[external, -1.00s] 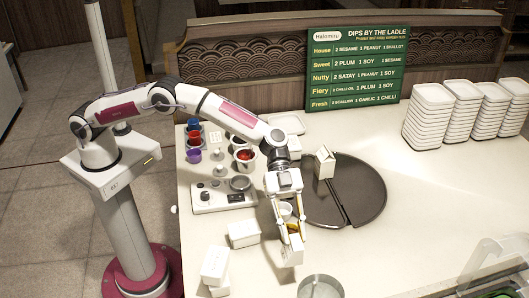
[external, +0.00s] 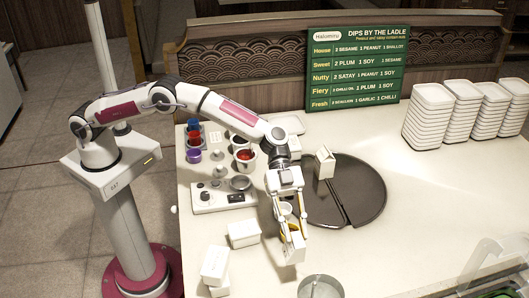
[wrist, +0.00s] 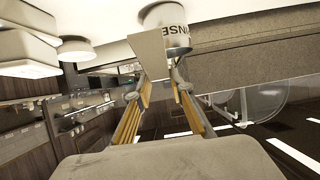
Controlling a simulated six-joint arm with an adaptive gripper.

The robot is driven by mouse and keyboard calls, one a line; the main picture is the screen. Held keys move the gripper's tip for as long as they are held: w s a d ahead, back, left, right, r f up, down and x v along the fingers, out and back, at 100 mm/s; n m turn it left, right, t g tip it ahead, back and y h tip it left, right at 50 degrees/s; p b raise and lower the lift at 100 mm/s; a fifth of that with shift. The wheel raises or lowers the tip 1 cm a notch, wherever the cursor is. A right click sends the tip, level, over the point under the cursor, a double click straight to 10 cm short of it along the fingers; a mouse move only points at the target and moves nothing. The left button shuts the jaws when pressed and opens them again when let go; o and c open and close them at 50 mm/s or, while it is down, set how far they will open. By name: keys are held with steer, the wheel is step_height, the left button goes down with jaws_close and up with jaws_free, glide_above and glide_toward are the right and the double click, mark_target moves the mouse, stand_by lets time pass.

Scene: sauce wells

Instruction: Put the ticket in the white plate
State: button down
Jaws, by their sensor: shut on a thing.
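My gripper (external: 293,230) hangs low over the front of the counter. In the wrist view, my gripper (wrist: 164,86) has its yellow-padded fingers close together around a thin pale flat piece, which looks like the ticket (wrist: 143,60). In the external view, a white piece (external: 293,251) shows at the fingertips. A pale curved rim that may be the white plate (external: 274,258) shows just left of the fingertips. It blends with the counter, and I cannot tell whether the piece touches it.
A metal rinse can (external: 320,288) stands close in front of my gripper. White boxes (external: 243,234) sit to the left. A dark round tray (external: 365,195) with a white carton (external: 324,163) lies behind. White dish stacks (external: 430,125) stand at the back right.

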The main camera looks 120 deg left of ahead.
steer(key=s+a+r+n+t+y, duration=0.1)
steer(key=s+a+r+n+y, duration=0.25)
steer(key=a, duration=0.95)
steer(key=s+a+r+n+t+y, duration=0.2)
steer(key=s+a+r, duration=0.25)
steer(key=a, duration=0.75)
steer(key=s+a+r+n+t+y, duration=0.15)
steer(key=s+a+r, duration=0.3)
steer(key=a, duration=0.85)
steer(key=s+a+n+g+y, duration=0.1)
steer(key=s+a+n+y, duration=0.45)
steer(key=s+a, duration=0.6)
steer(key=s+a+f+n+g+y, duration=0.1)
steer(key=s+a+f, duration=0.3)
steer(key=s, duration=0.5)
steer(key=s+a+f+n+g+y, duration=0.2)
steer(key=s+a+f+n+y, duration=0.1)
steer(key=s, duration=0.6)
step_height(320, 180, down, 2)
steer(key=shift+a+f+n+y, duration=0.2)
steer(key=shift+a+n+y, duration=0.2)
steer(key=shift+n+y, duration=0.4)
step_height(320, 180, down, 6)
